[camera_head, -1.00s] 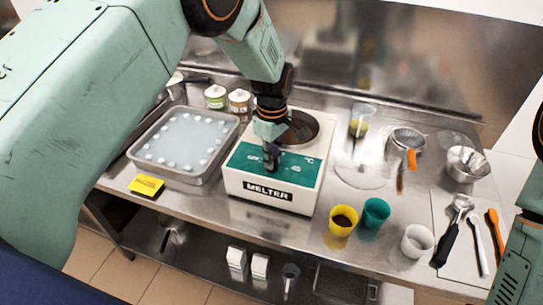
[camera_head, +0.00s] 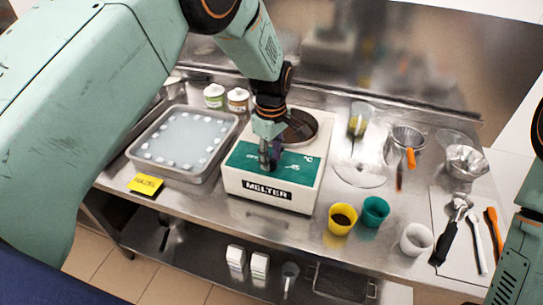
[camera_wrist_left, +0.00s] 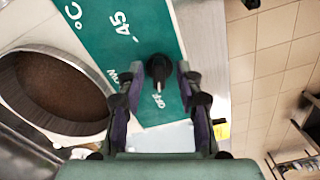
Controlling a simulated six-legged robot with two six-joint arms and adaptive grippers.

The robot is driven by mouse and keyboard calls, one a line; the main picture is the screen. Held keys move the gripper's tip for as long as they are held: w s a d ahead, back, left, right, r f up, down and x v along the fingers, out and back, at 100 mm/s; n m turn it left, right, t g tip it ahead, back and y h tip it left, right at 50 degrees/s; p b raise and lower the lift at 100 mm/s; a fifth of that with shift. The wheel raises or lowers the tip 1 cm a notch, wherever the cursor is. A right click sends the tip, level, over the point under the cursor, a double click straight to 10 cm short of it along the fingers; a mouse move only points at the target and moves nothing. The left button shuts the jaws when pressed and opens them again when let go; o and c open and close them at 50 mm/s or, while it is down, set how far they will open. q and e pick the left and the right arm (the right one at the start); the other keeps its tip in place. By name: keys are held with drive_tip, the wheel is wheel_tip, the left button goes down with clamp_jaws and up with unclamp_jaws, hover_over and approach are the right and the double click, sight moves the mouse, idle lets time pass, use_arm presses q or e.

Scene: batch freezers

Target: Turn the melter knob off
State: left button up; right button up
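The melter (camera_head: 270,191) is a white box with a green front panel and a round well of brown content. Its black knob (camera_wrist_left: 158,68) shows in the left wrist view, beside the printed OFF, with LOW and 45 °C further along the panel. I cannot read its pointer for certain. My left gripper (camera_head: 268,163) is down at the panel and hides the knob in the head view. In the left wrist view its fingers (camera_wrist_left: 159,75) stand apart on both sides of the knob, with narrow gaps showing. My right gripper is out of view.
A metal tray (camera_head: 131,150) with white pieces stands left of the melter, a yellow card (camera_head: 145,184) before it. Yellow (camera_head: 342,219) and green (camera_head: 375,211) cups stand to the right. Jars (camera_head: 238,99) stand behind. Part of my right arm shows at the right edge.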

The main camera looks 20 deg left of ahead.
sight(272, 160)
use_arm(q)
wheel_tip(272, 160, up, 12)
idle(0.4)
drive_tip(key=shift+s+f, duration=0.1)
